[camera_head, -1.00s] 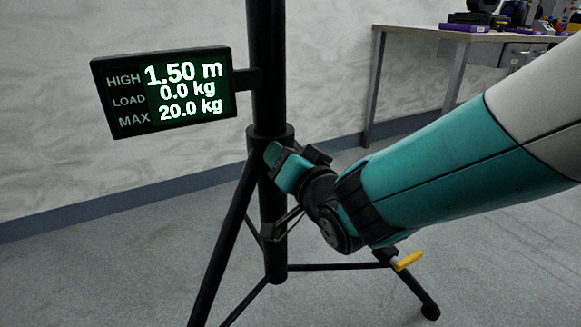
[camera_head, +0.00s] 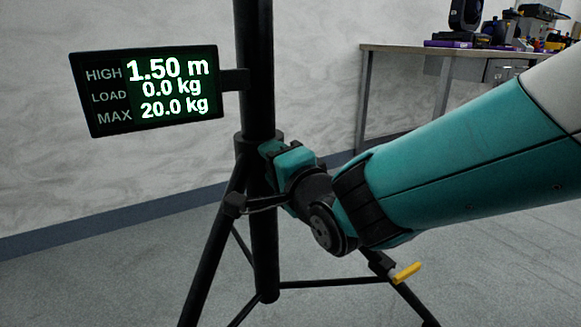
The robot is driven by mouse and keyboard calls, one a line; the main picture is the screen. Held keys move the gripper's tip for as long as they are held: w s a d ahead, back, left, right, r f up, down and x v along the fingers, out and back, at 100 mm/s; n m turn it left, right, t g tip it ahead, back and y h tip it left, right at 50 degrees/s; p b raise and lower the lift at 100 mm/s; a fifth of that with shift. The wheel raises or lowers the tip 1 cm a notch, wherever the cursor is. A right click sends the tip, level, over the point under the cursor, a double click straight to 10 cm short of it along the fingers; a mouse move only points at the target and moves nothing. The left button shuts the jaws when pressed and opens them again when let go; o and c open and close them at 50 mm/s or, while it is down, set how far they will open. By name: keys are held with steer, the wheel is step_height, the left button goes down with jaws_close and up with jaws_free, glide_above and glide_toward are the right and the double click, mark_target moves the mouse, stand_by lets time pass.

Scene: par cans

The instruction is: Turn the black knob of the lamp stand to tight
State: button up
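The black lamp stand (camera_head: 257,95) stands upright at centre-left, with a collar (camera_head: 244,143) where its legs spread. Its display (camera_head: 147,90) reads HIGH 1.50 m, LOAD 0.0 kg, MAX 20.0 kg. My gripper (camera_head: 274,152) is at the right side of the collar, very close to the pole. My wrist and forearm reach in from the right. I cannot see the black knob; it seems hidden behind my gripper and wrist. The fingertips are not clear, so I cannot tell whether they are open, shut or touching the knob.
A yellow-tipped lever (camera_head: 405,272) sits on the stand's right leg, below my forearm. A workbench (camera_head: 400,48) with several tools stands at the back right, against the wall. Open grey floor (camera_head: 100,275) lies left of the stand.

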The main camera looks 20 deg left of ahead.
steer(key=shift+f+m, duration=0.1)
steer(key=shift+m, duration=0.2)
steer(key=o, duration=0.6)
steer(key=shift+o, duration=0.2)
steer(key=shift+d, duration=0.1)
steer(key=shift+s+d, duration=0.25)
steer(key=shift+s, duration=0.05)
steer(key=b+v, duration=0.1)
steer(key=v, duration=1.5)
steer(key=shift+d, duration=0.25)
